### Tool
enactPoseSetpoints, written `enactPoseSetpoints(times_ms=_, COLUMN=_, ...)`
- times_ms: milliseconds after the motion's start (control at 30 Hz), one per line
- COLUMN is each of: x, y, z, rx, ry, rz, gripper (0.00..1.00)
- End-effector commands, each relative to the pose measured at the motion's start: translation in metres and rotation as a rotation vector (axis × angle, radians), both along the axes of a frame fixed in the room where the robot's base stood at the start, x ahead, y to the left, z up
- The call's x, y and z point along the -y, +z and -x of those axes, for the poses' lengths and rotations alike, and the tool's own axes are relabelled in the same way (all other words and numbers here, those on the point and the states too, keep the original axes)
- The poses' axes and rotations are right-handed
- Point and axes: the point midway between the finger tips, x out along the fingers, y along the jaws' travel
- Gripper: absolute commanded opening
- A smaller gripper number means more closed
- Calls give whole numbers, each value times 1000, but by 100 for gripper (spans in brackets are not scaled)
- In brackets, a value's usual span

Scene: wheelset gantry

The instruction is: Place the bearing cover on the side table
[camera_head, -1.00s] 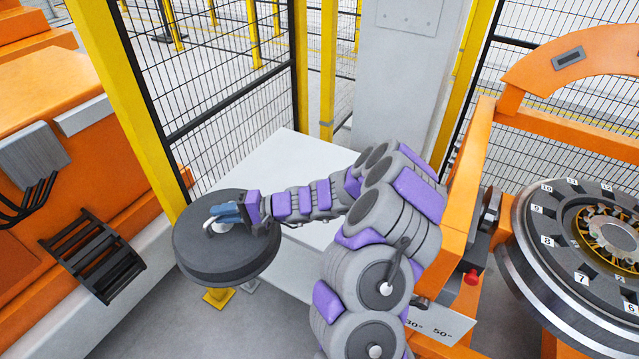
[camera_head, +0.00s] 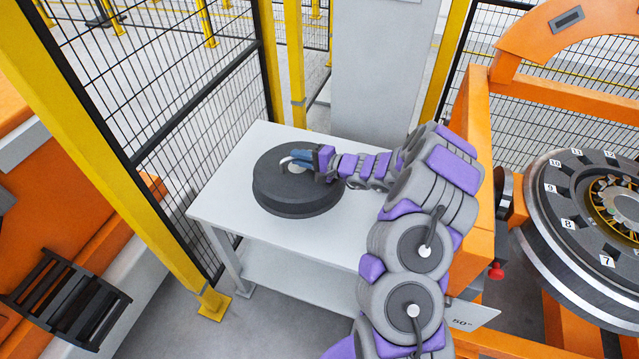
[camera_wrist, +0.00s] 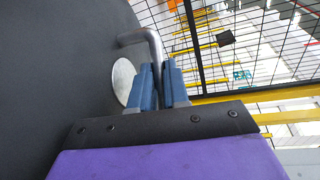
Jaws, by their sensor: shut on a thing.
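The bearing cover (camera_head: 292,196) is a thick dark grey disc with a bent metal handle on a pale round hub. In the head view it appears over the white top of the side table (camera_head: 225,205). I cannot tell whether its underside touches the top. My gripper (camera_head: 298,161) is shut on the handle. In the wrist view the blue fingers of my gripper (camera_wrist: 160,88) close around the bent handle, and the dark face of the bearing cover (camera_wrist: 60,70) fills the left side.
A mesh fence with a yellow post (camera_head: 130,170) stands left of the table. A grey cabinet (camera_head: 380,80) stands behind it. An orange gantry frame and the numbered wheel (camera_head: 590,240) are on the right. Bare table top shows around the disc.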

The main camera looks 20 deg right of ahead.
Motion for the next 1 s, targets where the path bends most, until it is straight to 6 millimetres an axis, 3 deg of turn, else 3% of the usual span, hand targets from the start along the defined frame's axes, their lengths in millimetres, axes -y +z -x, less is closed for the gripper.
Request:
enactPoseSetpoints(times_ms=200, x=-10, y=-15, z=-26, rx=13, ry=-31, rz=2, gripper=0)
enactPoseSetpoints(times_ms=533, x=-5, y=-62, z=-28, rx=14, ry=-34, rz=-4, gripper=0)
enactPoseSetpoints(times_ms=1000, x=-9, y=-110, z=-28, rx=17, ry=-33, rz=-2, gripper=0)
